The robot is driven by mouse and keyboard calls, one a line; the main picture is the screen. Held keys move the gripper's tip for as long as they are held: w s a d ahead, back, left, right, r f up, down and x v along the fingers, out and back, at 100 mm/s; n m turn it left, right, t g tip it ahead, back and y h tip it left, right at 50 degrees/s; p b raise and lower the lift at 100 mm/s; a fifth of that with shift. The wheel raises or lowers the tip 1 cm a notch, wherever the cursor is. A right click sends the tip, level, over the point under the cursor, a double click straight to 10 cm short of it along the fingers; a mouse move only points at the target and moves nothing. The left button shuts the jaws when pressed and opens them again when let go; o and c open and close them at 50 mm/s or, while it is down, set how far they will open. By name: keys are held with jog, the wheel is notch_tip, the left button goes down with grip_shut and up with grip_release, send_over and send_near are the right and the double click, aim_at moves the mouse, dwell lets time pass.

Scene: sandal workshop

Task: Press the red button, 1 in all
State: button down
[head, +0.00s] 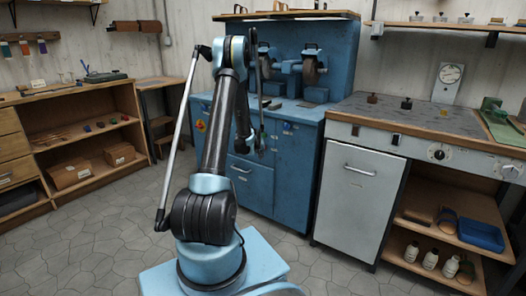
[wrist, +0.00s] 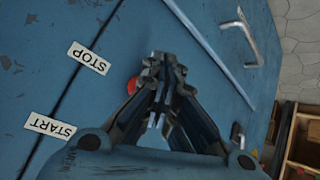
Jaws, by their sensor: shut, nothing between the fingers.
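The red button (wrist: 132,85) shows in the wrist view as a small red edge on the blue machine front, left of my fingertips; the rest of it is hidden behind my gripper (wrist: 166,70). It lies near the white STOP label (wrist: 89,57). The fingers are shut with nothing between them and point toward the blue panel close to the button; I cannot tell whether they touch it. In the head view my gripper (head: 261,141) hangs in front of the blue machine (head: 302,160), and the button cannot be made out there.
A white START label (wrist: 50,126) is on the same panel. Metal handles (wrist: 240,38) stick out nearby. Grinding wheels (head: 311,68) stand on the machine. A grey-topped bench (head: 400,112) is at right, and wooden shelves (head: 75,140) at left. Tiled floor lies free between.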

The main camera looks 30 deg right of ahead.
jog(key=shift+d, duration=0.15)
jog(key=shift+w+d, duration=0.1)
jog(key=shift+d, duration=0.15)
jog(key=shift+w+d, duration=0.2)
jog(key=shift+d, duration=0.25)
dwell(0.7)
jog(key=shift+a, duration=0.2)
jog(key=shift+s+a, duration=0.35)
jog(key=shift+a, duration=0.3)
jog(key=shift+a, duration=0.1)
jog(key=a, duration=0.1)
jog(key=s+a, duration=0.1)
jog(key=a, duration=0.1)
jog(key=s+a, duration=0.1)
jog(key=shift+a, duration=0.2)
dwell(0.5)
jog(key=shift+r, duration=0.1)
dwell(0.5)
